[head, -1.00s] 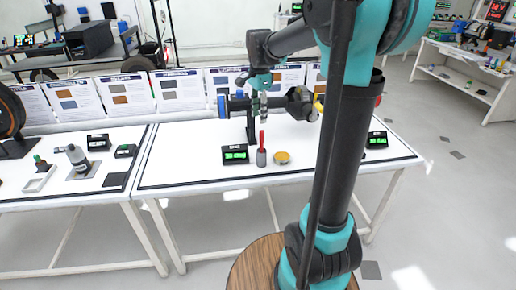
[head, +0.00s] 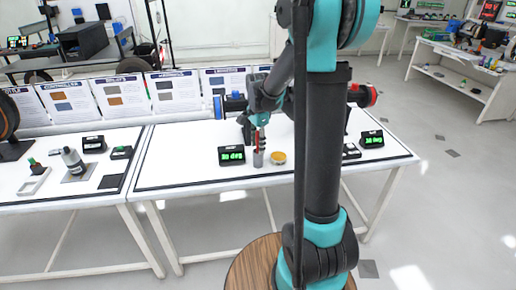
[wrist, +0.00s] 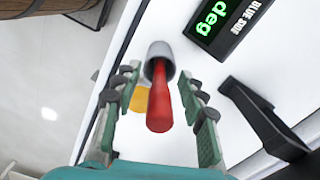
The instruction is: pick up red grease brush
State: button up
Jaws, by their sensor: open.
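The red grease brush (head: 261,141) stands handle up in a small grey cup (head: 258,158) near the front edge of the white table. In the wrist view its red handle (wrist: 160,98) points toward the camera, with the grey cup (wrist: 158,52) around its lower end. My gripper (wrist: 162,100) is open, with one finger on each side of the handle. I see gaps between the fingers and the handle. In the head view my gripper (head: 259,122) is right above the cup, around the top of the brush. The bristles are hidden.
A yellow-orange round dish (head: 278,157) stands just right of the cup. A green digital display (head: 231,155) is to its left, and another display (head: 371,139) is farther right. A dark angled stand (wrist: 265,118) lies close to the fingers.

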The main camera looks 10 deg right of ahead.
jog(key=shift+f, duration=0.35)
jog(key=shift+c, duration=0.3)
grip_shut()
jog(key=shift+r, duration=0.15)
notch_tip(320, 180, up, 20)
dwell(0.4)
